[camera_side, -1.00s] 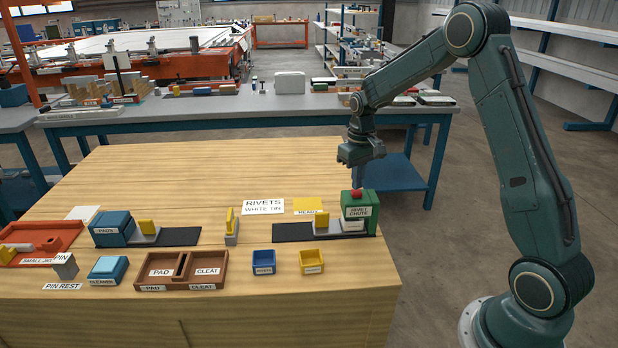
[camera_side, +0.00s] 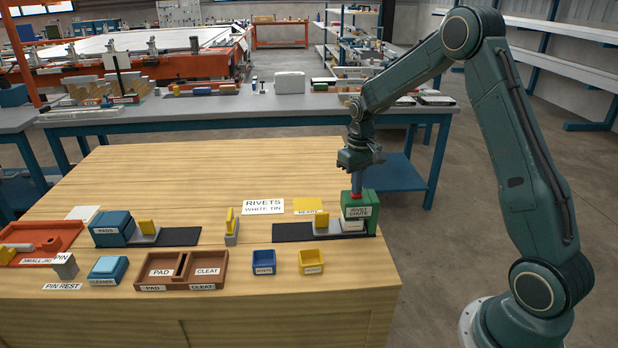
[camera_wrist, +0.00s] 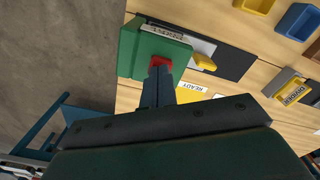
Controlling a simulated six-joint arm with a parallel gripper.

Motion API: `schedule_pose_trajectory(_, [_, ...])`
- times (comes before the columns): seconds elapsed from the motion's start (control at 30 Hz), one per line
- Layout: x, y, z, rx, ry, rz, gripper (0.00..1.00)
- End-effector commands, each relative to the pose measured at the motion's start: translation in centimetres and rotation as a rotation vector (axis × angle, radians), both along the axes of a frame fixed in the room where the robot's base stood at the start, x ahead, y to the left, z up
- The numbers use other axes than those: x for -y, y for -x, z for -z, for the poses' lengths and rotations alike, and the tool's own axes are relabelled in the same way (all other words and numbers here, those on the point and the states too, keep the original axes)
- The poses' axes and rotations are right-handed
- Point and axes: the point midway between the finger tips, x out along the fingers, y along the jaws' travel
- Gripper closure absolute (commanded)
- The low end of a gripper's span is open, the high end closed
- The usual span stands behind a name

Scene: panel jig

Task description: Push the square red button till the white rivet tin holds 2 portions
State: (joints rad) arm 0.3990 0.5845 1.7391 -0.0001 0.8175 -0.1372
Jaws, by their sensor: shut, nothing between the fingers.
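The red button (camera_side: 356,196) sits on top of the green rivet chute box (camera_side: 362,206) at the right of the bench; it also shows in the wrist view (camera_wrist: 160,62). My gripper (camera_side: 357,191) is shut and points down, its fingertips at the top of the button, seemingly touching it. In the wrist view the closed fingers (camera_wrist: 158,72) cover part of the button. A white tin (camera_side: 352,225) sits under the chute's front, mostly hidden by the box. What the tin holds cannot be seen.
A yellow-handled slide (camera_side: 322,222) stands on a dark track (camera_side: 290,233) left of the chute. A yellow READY patch (camera_side: 308,205) and a RIVETS WHITE TIN card (camera_side: 263,207) lie behind. Blue (camera_side: 264,262) and yellow (camera_side: 311,262) bins stand in front. The bench's back is clear.

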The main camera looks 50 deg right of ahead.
Motion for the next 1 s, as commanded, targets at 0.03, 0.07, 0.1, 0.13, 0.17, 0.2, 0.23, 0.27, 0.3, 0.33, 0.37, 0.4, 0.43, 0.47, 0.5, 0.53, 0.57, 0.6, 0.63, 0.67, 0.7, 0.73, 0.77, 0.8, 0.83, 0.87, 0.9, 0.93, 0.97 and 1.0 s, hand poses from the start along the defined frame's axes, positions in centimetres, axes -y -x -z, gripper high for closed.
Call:
schedule_pose_trajectory(0.03, [0.0, 0.0, 0.1, -0.001, 0.0, 0.0, 1.0])
schedule_pose_trajectory(0.07, [0.0, 0.0, 0.2, -0.001, 0.0, 0.0, 1.0])
schedule_pose_trajectory(0.1, [0.0, 0.0, 0.2, -0.001, 0.0, 0.0, 1.0])
schedule_pose_trajectory(0.13, [0.0, 0.0, 0.3, -0.001, 0.0, 0.0, 1.0])
schedule_pose_trajectory(0.17, [0.0, 0.0, 0.2, -0.001, 0.0, 0.0, 1.0])
schedule_pose_trajectory(0.2, [0.0, 0.0, 0.2, -0.001, 0.0, 0.0, 1.0])
schedule_pose_trajectory(0.23, [0.0, 0.0, 0.2, -0.001, 0.0, 0.0, 1.0])
schedule_pose_trajectory(0.27, [0.0, 0.0, 0.2, -0.001, 0.0, 0.0, 1.0])
schedule_pose_trajectory(0.3, [0.0, 0.0, 0.1, 0.0, 0.0, 0.0, 1.0])
schedule_pose_trajectory(0.33, [0.0, 0.0, 0.0, 0.0, 0.0, 0.0, 1.0])
schedule_pose_trajectory(0.37, [0.0, 0.0, 0.0, 0.0, 0.0, 0.0, 1.0])
schedule_pose_trajectory(0.4, [0.0, 0.0, -0.2, 0.0, 0.0, 0.0, 1.0])
schedule_pose_trajectory(0.43, [0.0, 0.0, -0.3, 0.0, 0.0, 0.0, 1.0])
schedule_pose_trajectory(0.47, [0.0, 0.0, -0.4, 0.0, 0.0, 0.0, 1.0])
schedule_pose_trajectory(0.5, [0.0, 0.0, -0.6, 0.0, 0.0, 0.0, 1.0])
schedule_pose_trajectory(0.53, [0.0, 0.0, -0.7, 0.0, 0.0, 0.0, 1.0])
schedule_pose_trajectory(0.57, [0.0, 0.0, -0.8, 0.001, 0.0, 0.0, 1.0])
schedule_pose_trajectory(0.6, [0.0, 0.0, -1.0, 0.001, 0.0, 0.0, 1.0])
schedule_pose_trajectory(0.63, [0.0, 0.0, -1.1, 0.001, 0.0, 0.0, 1.0])
schedule_pose_trajectory(0.67, [0.0, 0.0, -1.3, 0.001, 0.0, 0.0, 1.0])
schedule_pose_trajectory(0.7, [0.0, 0.0, -1.4, 0.0, 0.0, 0.0, 1.0])
schedule_pose_trajectory(0.73, [0.0, 0.0, -1.5, 0.0, 0.0, 0.0, 1.0])
schedule_pose_trajectory(0.77, [0.0, 0.0, -1.7, 0.0, 0.0, 0.0, 1.0])
schedule_pose_trajectory(0.8, [0.0, 0.0, -1.9, 0.0, 0.0, 0.0, 1.0])
schedule_pose_trajectory(0.83, [0.0, 0.0, -2.0, 0.001, 0.0, 0.0, 1.0])
schedule_pose_trajectory(0.87, [0.0, 0.0, -2.1, 0.001, 0.0, 0.0, 1.0])
schedule_pose_trajectory(0.9, [0.0, 0.0, -2.3, 0.001, 0.0, 0.0, 1.0])
schedule_pose_trajectory(0.93, [0.0, 0.0, -2.4, 0.001, 0.0, 0.0, 1.0])
schedule_pose_trajectory(0.97, [0.0, 0.0, -2.5, 0.001, 0.0, 0.0, 1.0])
schedule_pose_trajectory(1.0, [0.0, 0.0, -2.7, 0.001, 0.0, 0.0, 1.0])
